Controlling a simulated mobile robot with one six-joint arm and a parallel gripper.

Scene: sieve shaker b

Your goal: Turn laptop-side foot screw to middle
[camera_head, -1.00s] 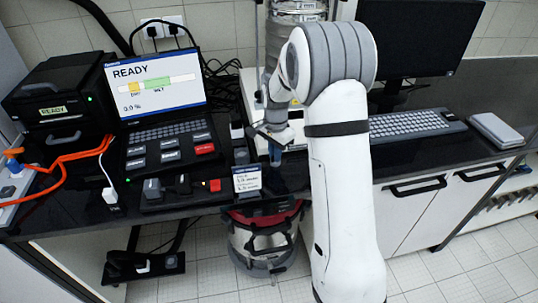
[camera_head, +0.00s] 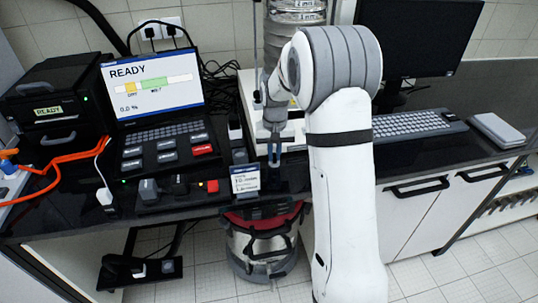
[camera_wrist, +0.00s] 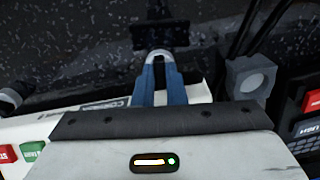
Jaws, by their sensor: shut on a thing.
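My gripper (camera_head: 273,157) points down at the front of the white shaker base (camera_head: 258,105), to the right of the laptop (camera_head: 153,88). In the wrist view, its blue fingers (camera_wrist: 160,62) come together on a small pale rounded piece (camera_wrist: 160,55), which seems to be the foot screw. The fingers hide most of it, so its turn position cannot be told. A dark plate (camera_wrist: 160,35) lies just beyond the fingertips. The laptop screen reads READY, with a bar and 0.0 %.
A small white display card (camera_head: 245,180) stands left of my gripper at the table's front edge. A grey block with a round face (camera_wrist: 250,78) is right of the fingers in the wrist view. A keyboard (camera_head: 412,125) and monitor (camera_head: 415,45) are to the right.

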